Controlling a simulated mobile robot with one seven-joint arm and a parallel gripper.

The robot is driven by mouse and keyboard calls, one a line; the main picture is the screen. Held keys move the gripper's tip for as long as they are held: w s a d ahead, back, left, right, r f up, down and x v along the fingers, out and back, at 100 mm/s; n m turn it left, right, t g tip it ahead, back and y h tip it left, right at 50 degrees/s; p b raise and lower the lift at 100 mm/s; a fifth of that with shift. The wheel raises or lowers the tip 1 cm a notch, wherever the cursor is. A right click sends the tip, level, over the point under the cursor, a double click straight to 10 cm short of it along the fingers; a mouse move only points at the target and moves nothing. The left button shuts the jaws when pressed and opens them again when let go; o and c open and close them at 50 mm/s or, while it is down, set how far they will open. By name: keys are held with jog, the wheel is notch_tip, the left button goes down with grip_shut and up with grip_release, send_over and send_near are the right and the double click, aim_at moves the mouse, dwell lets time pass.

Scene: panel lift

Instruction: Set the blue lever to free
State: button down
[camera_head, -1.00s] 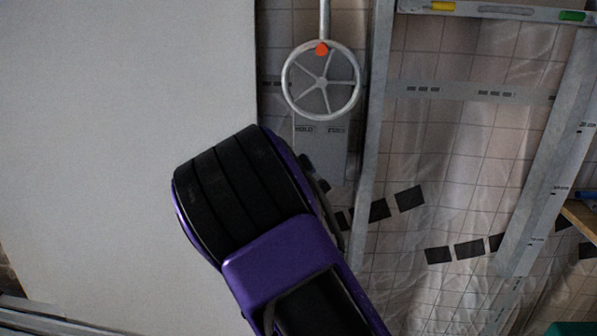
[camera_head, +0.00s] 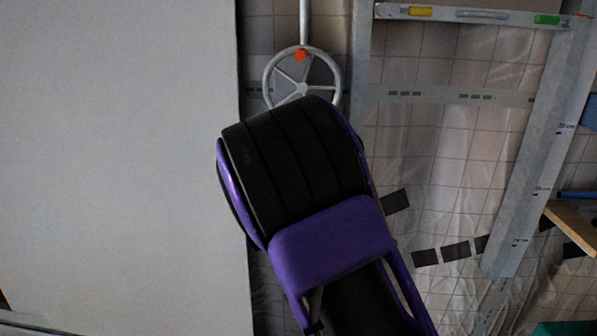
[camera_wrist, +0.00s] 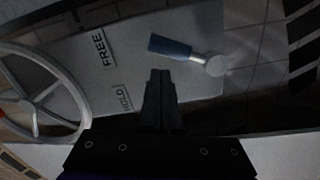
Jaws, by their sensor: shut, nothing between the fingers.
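The blue lever (camera_wrist: 171,46) shows in the wrist view, above and slightly right of my gripper's tips. Its blue grip points left from a pale round pivot (camera_wrist: 215,65) on a grey plate (camera_wrist: 140,50). The plate bears a FREE label (camera_wrist: 101,48) and a HOLD label (camera_wrist: 123,97), both left of the lever. The grip's end points nearer the FREE label's side than the HOLD label. My gripper (camera_wrist: 160,75) is shut and empty, with a small gap in the picture below the grip; I cannot tell whether it touches. In the head view my arm hides the lever and plate.
A spoked handwheel (camera_head: 302,88) with an orange mark stands just beyond my arm, and at the left in the wrist view. A large pale panel (camera_head: 120,160) fills the left. Metal rails (camera_head: 530,150) stand at the right. Striped tape shows at the wrist view's right edge.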

jog(key=shift+d+f, duration=0.1)
jog(key=shift+d, duration=0.55)
dwell(0.6)
